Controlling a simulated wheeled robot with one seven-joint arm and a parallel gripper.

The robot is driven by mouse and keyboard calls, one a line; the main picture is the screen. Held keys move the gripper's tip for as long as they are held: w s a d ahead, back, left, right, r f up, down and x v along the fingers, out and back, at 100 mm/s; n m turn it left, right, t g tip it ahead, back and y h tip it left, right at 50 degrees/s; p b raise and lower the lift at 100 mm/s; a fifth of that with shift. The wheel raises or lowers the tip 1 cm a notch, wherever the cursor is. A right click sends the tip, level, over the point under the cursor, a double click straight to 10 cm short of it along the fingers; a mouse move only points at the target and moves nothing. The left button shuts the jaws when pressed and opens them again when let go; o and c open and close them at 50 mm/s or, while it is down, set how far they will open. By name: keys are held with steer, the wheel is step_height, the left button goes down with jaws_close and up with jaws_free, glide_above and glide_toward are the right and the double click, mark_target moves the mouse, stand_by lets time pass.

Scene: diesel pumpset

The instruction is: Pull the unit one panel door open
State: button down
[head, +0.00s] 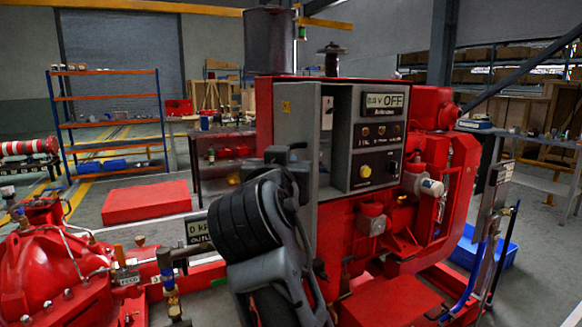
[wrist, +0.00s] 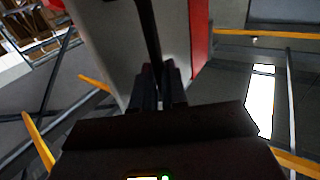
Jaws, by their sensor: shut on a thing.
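The unit one panel (head: 378,140) is a grey control face with an OFF display, lamps and a yellow knob on the red engine unit. To its left is a grey door-like sheet (head: 296,112) with a small yellow sticker. I cannot tell how far it stands open. My gripper (head: 290,158) is at the lower part of this sheet, its fingers mostly hidden by my wrist. In the wrist view, my gripper (wrist: 162,88) is shut on a dark slim bar, the handle (wrist: 149,38), in front of a pale grey surface with red beside it.
A red engine part (head: 50,265) fills the lower left. A red box (head: 146,200) lies on the floor behind. An orange-and-blue rack (head: 110,125) stands at the back left. A blue bin (head: 485,248) is at the right. Open floor shows at the back left.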

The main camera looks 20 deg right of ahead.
steer(key=shift+w+f, duration=0.1)
steer(key=shift+f, duration=0.05)
steer(key=c, duration=1.4)
jaws_free()
steer(key=shift+d, duration=0.1)
steer(key=shift+c, duration=0.2)
steer(key=shift+o, duration=1.4)
steer(key=b+v, duration=0.1)
steer(key=v, duration=0.7)
